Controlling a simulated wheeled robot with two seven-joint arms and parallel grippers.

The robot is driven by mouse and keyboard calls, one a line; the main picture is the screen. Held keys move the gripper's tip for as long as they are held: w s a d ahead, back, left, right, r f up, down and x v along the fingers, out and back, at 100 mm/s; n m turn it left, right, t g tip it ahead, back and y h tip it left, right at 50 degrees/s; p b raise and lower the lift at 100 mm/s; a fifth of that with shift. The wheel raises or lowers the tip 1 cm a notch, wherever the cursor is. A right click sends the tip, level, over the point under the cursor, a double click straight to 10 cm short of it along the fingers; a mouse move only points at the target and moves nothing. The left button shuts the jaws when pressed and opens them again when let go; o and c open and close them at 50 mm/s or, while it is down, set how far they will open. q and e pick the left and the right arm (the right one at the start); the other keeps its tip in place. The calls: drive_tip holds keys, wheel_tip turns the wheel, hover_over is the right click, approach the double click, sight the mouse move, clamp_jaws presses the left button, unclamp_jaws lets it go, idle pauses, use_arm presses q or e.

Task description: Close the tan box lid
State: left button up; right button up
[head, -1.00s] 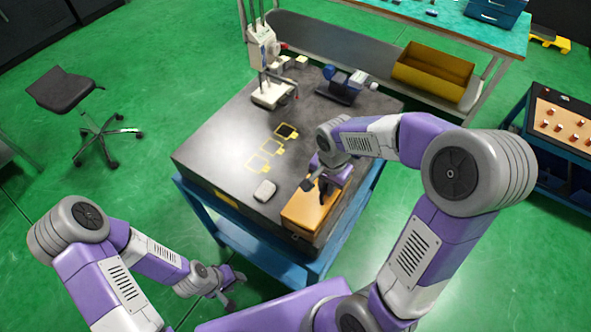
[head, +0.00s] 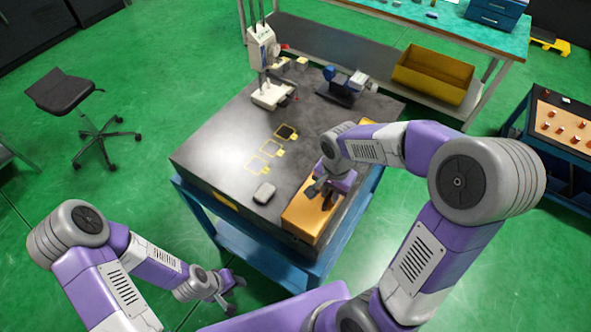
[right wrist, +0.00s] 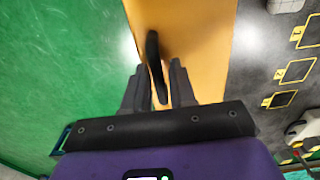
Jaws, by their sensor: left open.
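The tan box (head: 306,222) lies along the right edge of the dark table. Its tan top looks flat and also fills the middle of the right wrist view (right wrist: 198,45). A black handle (right wrist: 153,50) stands up from that top. My right gripper (head: 323,191) is over the box, its fingers apart, with the handle between them in the right wrist view (right wrist: 160,80). Whether a finger touches the handle is unclear. My arm hides part of the box. My left gripper (head: 230,289) is open and empty, low beside the table's front left side.
The dark table (head: 225,150) carries a light grey rounded object (head: 264,192), yellow-outlined marks, a white column machine (head: 266,70) and a blue-and-grey device (head: 345,88). A workbench with a yellow bin (head: 432,75) stands behind. The table's left part is clear.

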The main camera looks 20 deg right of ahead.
drive_tip(key=shift+o, duration=0.5)
drive_tip(key=shift+r+p, duration=2.85)
drive_tip(key=shift+r, duration=0.7)
drive_tip(key=shift+f, duration=0.1)
